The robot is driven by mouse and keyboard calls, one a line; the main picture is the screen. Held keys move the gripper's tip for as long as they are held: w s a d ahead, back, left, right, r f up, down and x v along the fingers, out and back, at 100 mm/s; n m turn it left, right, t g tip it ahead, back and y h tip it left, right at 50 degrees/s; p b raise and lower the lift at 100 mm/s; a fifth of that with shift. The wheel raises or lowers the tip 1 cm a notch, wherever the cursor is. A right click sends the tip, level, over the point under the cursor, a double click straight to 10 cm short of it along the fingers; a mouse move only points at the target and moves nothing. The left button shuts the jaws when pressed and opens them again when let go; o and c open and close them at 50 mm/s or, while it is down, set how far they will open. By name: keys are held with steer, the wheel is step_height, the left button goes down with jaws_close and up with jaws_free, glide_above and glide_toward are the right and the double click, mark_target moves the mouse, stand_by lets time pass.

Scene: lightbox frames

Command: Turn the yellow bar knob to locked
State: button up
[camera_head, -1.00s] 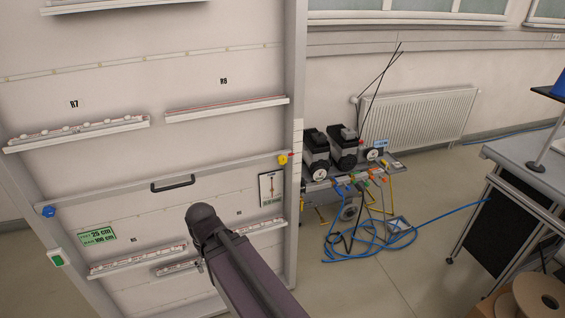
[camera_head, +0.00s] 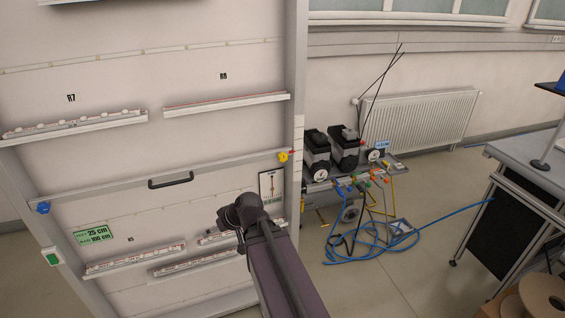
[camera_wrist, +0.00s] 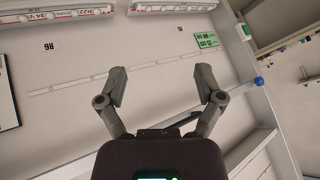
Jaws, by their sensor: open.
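The yellow bar knob (camera_head: 283,156) sits at the right end of the cross rail on the white panel frame, in the head view. I cannot make out which way its bar points. It does not show in the wrist view. My gripper (camera_wrist: 161,84) is open and empty in the wrist view, with both fingers apart in front of the panel. In the head view my dark arm reaches up to the panel below and left of the yellow knob, clear of it. The fingers are hidden there.
A blue knob (camera_head: 42,208) is on the left end of the rail, with a green switch (camera_head: 51,256) below. A black handle (camera_head: 171,180) is mid-rail. A framed sign (camera_head: 271,186) hangs under the yellow knob. Shelf strips (camera_head: 227,104) jut from the panel. A cart with hoses stands right.

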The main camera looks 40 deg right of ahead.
steer(key=w+d+r+m+t+h+b, duration=0.1)
steer(key=w+d+r+m+t+b, duration=0.2)
steer(key=d+t, duration=0.7)
steer(key=m+h+b, duration=0.3)
steer(key=m+h, duration=0.1)
steer(key=h, duration=0.4)
glide_toward(284, 158)
steer(key=s, duration=0.3)
steer(key=shift+w+a+f+t, duration=0.1)
steer(key=shift+a+f+t, duration=0.25)
steer(key=shift+f+t, duration=0.05)
steer(key=shift+w, duration=0.15)
steer(key=x, duration=1.3)
steer(key=shift+w+d, duration=0.15)
steer(key=shift+w, duration=0.1)
steer(key=c, duration=1.2)
